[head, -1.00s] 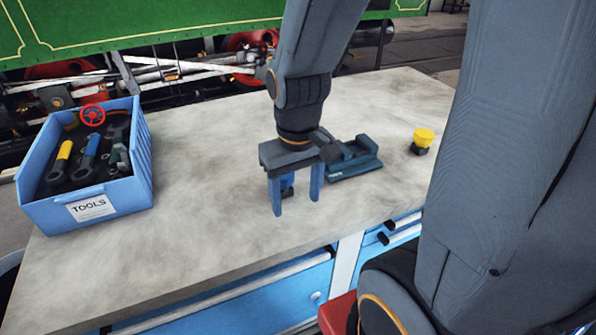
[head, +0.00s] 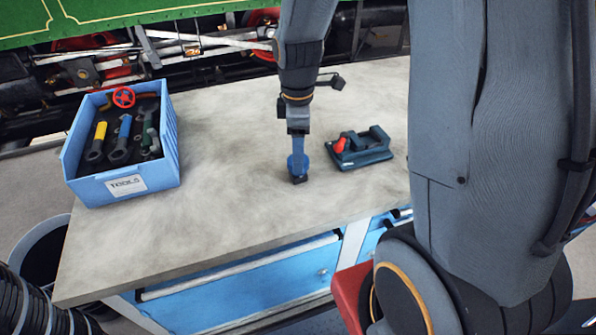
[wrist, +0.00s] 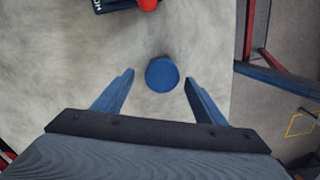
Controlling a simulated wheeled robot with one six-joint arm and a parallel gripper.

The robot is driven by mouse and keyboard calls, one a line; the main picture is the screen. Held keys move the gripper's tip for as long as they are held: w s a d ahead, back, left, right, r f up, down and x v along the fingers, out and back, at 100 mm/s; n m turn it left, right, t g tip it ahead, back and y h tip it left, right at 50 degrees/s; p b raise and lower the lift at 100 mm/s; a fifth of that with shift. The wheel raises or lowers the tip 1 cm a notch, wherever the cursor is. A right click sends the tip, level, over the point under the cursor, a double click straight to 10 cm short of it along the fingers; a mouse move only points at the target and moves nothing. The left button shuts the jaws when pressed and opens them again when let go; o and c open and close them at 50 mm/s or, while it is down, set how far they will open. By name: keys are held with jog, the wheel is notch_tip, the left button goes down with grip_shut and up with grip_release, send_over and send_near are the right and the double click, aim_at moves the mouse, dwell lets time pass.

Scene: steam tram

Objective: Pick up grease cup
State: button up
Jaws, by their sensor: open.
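A small grease cup (head: 299,179) with a blue round top and a dark base stands upright on the grey bench top. In the wrist view its blue top (wrist: 161,74) shows as a disc between the fingertips, with a gap to each side. My gripper (head: 298,158) is open, pointing down over the cup, and appears edge-on in the head view. Its two fingers also show in the wrist view (wrist: 159,77). In the head view the gripper hides part of the cup's top.
A dark vise (head: 362,150) with a red piece (head: 341,145) on it stands just right of the cup. A blue tool box (head: 122,186) stands at the bench's left. The bench top (head: 225,150) between them is clear.

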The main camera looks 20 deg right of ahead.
aim_at(296, 179)
jog(key=shift+s+f+p, duration=0.2)
jog(key=shift+f+p, duration=0.75)
jog(key=shift+f, duration=2.05)
jog(key=c, duration=1.4)
jog(key=shift+r, duration=0.15)
